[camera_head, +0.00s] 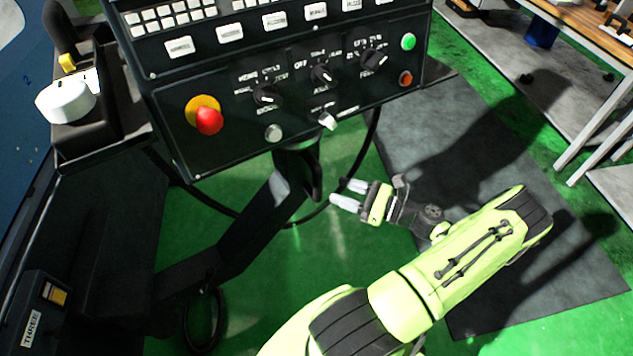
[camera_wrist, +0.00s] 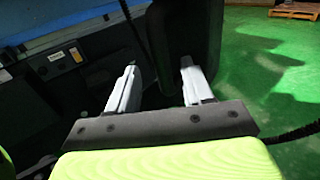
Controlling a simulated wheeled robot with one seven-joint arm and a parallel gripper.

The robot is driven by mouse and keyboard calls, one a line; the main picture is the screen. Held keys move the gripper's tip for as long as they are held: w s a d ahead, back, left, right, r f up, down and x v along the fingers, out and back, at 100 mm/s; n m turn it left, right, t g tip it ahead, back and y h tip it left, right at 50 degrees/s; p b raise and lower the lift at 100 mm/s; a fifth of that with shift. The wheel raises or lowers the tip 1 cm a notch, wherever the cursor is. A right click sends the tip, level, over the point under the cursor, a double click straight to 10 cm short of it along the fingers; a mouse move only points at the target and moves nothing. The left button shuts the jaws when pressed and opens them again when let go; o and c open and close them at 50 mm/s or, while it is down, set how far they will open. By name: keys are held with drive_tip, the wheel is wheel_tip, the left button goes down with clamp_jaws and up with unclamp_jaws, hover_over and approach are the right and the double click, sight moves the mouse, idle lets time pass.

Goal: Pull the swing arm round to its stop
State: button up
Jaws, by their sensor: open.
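The swing arm (camera_head: 245,228) is a black angled beam under the control panel (camera_head: 240,140), running from the machine at lower left up to the panel's underside. A dark upright bar, which looks like a handle (camera_head: 313,172), hangs below the panel. My gripper (camera_head: 348,194) is open and empty, just right of this bar, with its pale fingers pointing left toward it. In the wrist view my gripper (camera_wrist: 157,68) has its two fingers apart, and a dark upright bar (camera_wrist: 160,50) shows between them in the picture. The head view shows a gap between the fingertips and the bar.
The panel carries a red emergency button (camera_head: 208,120), knobs and keys close above my gripper. A black cable (camera_head: 350,185) loops below the panel. A workbench (camera_head: 590,45) stands at upper right. Green floor and a dark mat (camera_head: 450,140) lie clear on the right.

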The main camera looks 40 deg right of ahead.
sight(318, 182)
drive_tip(key=x, duration=0.7)
drive_tip(key=shift+w+a+b, duration=0.15)
drive_tip(key=shift+w+b, duration=0.1)
drive_tip(key=shift+b, duration=0.1)
drive_tip(key=shift+c, duration=0.2)
clamp_jaws()
